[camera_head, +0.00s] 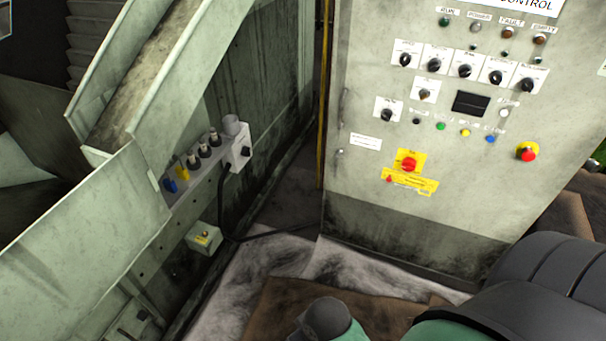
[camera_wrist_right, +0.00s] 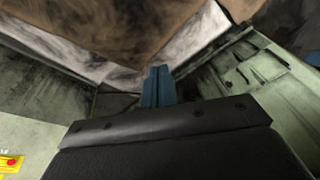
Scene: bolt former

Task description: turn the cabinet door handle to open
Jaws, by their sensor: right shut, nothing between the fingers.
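The grey control cabinet (camera_head: 370,215) stands upright at the right in the head view, its front door closed. A red rotary handle (camera_head: 409,164) on a yellow plate sits low on the door. A narrow metal handle (camera_head: 344,105) runs along the door's left edge, with a small latch or lock (camera_head: 340,154) below it. In the right wrist view, a red knob on yellow (camera_wrist_right: 11,162) shows at the lower left edge. My right gripper (camera_wrist_right: 158,72) has its blue fingers together and empty, apart from the cabinet. My left gripper is not in view.
The door also carries several black selector knobs (camera_head: 465,71) and a red emergency button (camera_head: 528,152). A green machine frame with a switch strip (camera_head: 200,165) stands at the left. A cable (camera_head: 280,231) crosses the gap. The stained floor (camera_head: 270,262) before the cabinet is clear.

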